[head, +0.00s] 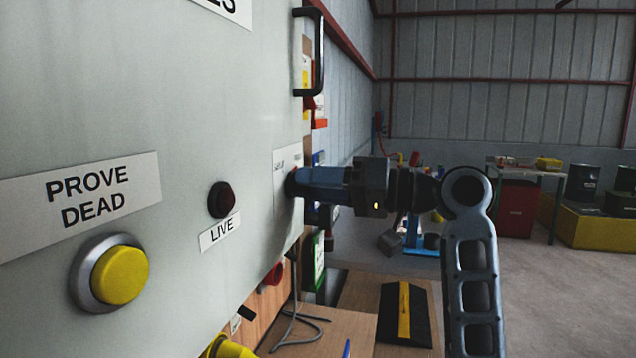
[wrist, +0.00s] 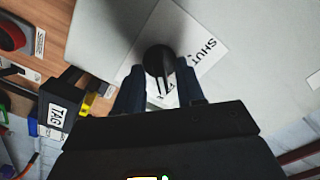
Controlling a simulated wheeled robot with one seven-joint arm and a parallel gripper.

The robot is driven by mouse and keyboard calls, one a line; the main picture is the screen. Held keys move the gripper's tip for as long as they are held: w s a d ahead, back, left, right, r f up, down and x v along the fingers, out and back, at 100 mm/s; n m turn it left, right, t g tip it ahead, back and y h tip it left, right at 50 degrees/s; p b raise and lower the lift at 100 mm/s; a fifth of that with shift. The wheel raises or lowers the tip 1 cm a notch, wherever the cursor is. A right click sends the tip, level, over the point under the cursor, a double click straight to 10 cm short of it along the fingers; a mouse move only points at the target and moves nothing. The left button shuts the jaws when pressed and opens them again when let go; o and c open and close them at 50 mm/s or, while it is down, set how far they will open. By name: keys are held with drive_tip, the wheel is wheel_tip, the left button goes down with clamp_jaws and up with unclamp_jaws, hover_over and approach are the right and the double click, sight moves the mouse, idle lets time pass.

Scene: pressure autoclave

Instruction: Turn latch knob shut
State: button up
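The black latch knob (wrist: 157,60) sits on a white label plate (wrist: 196,38) on the pale grey panel. The label reads SHUT on one side; another word is partly hidden by the fingers. My gripper (wrist: 160,82) points at the knob, one finger on each side of it. The fingers are apart, with white label showing between them and the knob's narrow bar; firm contact is not visible. In the head view my gripper (head: 300,184) reaches the panel at the label (head: 284,160), and its fingers mostly hide the knob.
A wooden bench (head: 325,332) with a grey cable lies below. A box marked TAG (wrist: 60,112) is at left in the wrist view.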

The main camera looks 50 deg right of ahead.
clamp_jaws()
idle(0.3)
drive_tip(key=shift+f+n+b, duration=0.1)
drive_tip(key=shift+n+b, duration=0.3)
drive_tip(key=shift+b, duration=0.15)
drive_tip(key=shift+a+n+b, duration=0.15)
drive_tip(key=shift+n+b, duration=7.95)
drive_tip(key=shift+n, duration=0.4)
